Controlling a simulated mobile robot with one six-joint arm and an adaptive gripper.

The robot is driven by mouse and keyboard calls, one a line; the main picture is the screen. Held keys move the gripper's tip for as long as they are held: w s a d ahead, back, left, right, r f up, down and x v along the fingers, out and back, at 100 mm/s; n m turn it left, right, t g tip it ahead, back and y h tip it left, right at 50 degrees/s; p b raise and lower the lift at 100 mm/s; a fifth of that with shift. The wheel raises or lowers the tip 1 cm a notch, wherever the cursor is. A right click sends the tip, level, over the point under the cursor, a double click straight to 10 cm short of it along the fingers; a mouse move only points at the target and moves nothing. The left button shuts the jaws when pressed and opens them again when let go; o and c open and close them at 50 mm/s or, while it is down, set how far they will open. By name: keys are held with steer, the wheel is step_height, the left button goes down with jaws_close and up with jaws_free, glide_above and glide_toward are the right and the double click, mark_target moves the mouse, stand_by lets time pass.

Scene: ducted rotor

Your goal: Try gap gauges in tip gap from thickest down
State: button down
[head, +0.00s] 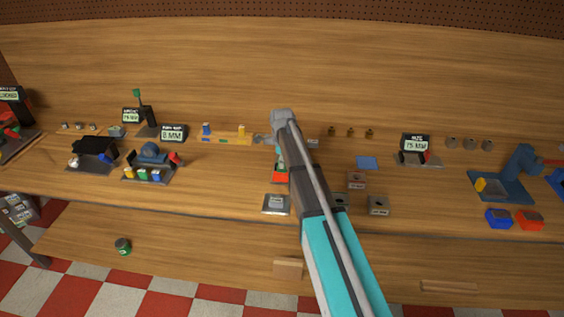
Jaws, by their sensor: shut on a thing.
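My arm crosses the middle of the head view, and I cannot make out my gripper's fingers or anything between them behind it. A blue round fixture (150,152) on a dark plate stands at the left, possibly the ducted rotor. A strip (224,139) left of my arm carries a blue piece (206,128) and a yellow piece (241,130). I cannot tell which pieces are the gap gauges.
Display signs stand on the bench (230,180), including one reading 8 MM (173,132). A blue pad (367,162), grey blocks (378,205) and a blue fixture (510,178) lie to the right. A green can (122,246) stands lower down in front. Bare wood lies left of my arm.

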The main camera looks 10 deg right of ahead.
steer(key=shift+r, duration=0.15)
steer(key=shift+r+p, duration=3.35)
steer(key=shift+p, duration=0.1)
